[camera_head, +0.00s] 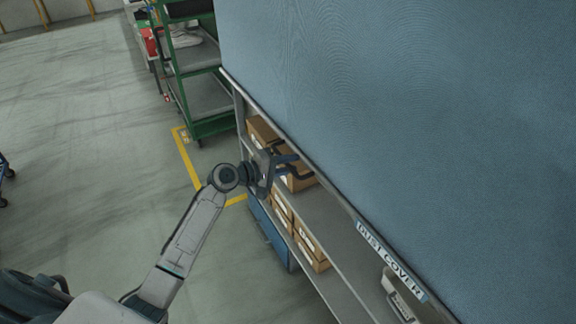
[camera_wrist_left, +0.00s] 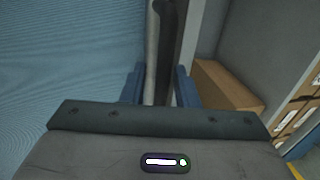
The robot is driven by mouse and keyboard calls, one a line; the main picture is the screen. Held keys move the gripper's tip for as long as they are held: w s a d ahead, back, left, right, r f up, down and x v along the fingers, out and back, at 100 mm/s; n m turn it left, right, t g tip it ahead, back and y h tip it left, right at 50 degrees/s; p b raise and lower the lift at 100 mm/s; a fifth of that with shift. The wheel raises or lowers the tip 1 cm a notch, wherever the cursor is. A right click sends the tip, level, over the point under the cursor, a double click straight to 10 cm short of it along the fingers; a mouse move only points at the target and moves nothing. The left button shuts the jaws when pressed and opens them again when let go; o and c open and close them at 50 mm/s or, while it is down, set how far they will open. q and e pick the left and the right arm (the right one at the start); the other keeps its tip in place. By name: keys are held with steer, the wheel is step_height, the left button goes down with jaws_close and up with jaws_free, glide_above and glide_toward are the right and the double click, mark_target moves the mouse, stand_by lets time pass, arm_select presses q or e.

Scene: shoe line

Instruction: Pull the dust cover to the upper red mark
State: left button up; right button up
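The dust cover (camera_head: 400,110) is a large blue sheet filling the right of the head view. The cover (camera_wrist_left: 60,60) also fills the left of the left wrist view. My left gripper (camera_head: 296,168) is at this bar, its two fingers apart. In the wrist view the bar (camera_wrist_left: 166,45) lies in line with the gap between the fingers (camera_wrist_left: 160,85); I cannot tell whether they touch it. No red mark shows. My right gripper is not in view.
Below the cover is a grey rack shelf (camera_head: 328,225) with brown boxes (camera_head: 311,250). A box (camera_wrist_left: 225,85) is right of the fingers in the wrist view. A green shelf cart (camera_head: 205,95) stands behind.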

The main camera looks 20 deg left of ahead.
arm_select(q)
steer(key=shift+f, duration=0.15)
steer(key=shift+s+a, duration=0.1)
steer(key=b+v, duration=0.4)
steer(key=v, duration=0.6)
steer(key=shift+s, duration=0.2)
steer(key=shift+a, duration=0.15)
